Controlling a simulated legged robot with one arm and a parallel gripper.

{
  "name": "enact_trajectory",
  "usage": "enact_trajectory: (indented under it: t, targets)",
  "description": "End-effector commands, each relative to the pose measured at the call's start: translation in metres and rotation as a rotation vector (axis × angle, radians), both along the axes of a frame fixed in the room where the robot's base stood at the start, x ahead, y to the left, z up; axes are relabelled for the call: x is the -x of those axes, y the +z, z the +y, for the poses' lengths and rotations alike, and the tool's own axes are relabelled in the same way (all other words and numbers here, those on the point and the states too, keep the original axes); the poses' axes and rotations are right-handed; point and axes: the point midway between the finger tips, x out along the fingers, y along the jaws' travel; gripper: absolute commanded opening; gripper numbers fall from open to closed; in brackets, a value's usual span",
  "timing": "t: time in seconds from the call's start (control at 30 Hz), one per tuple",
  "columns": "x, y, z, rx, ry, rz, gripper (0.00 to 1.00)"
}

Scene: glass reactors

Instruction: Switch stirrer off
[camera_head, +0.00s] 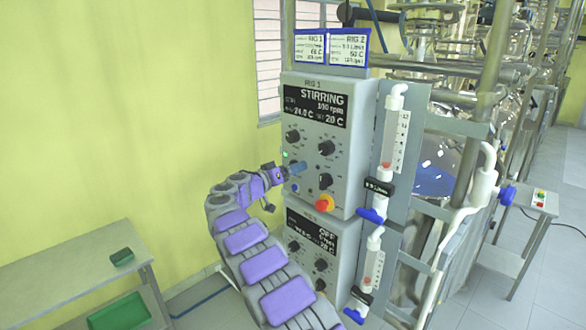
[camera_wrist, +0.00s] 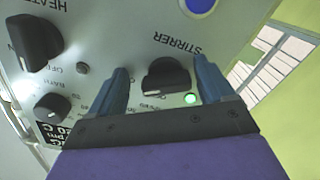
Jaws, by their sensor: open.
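The stirrer knob (camera_wrist: 166,74) is black and sits under an upside-down "STIRRER" label in the wrist view. A green lamp (camera_wrist: 190,99) beside it is lit. My gripper (camera_wrist: 160,76) is open, with one blue finger on each side of the knob; I cannot tell whether either touches it. In the head view my gripper (camera_head: 297,168) is at the left side of the upper control box (camera_head: 340,200) and hides the stirrer knob. The box's display (camera_head: 316,102) reads "STIRRING" with an rpm value. The green lamp also shows in the head view (camera_head: 285,154).
A heater knob (camera_wrist: 36,42) and a smaller knob (camera_wrist: 53,107) lie left of the fingers. A red-yellow emergency button (camera_head: 324,203) sits low on the box. A second control box (camera_head: 311,246) is below. Glass tubes and pipes stand right; a grey table (camera_head: 75,262) is left.

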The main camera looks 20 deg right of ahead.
Motion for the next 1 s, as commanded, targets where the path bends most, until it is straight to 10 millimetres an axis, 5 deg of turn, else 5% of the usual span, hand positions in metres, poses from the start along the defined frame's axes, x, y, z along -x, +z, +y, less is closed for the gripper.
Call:
enact_trajectory:
  t: [0.5,1.0]
  targets:
    - [-0.006,0.001,-0.018,0.000,0.006,0.000,0.80]
    - [-0.006,0.002,-0.009,0.007,0.005,0.000,0.32]
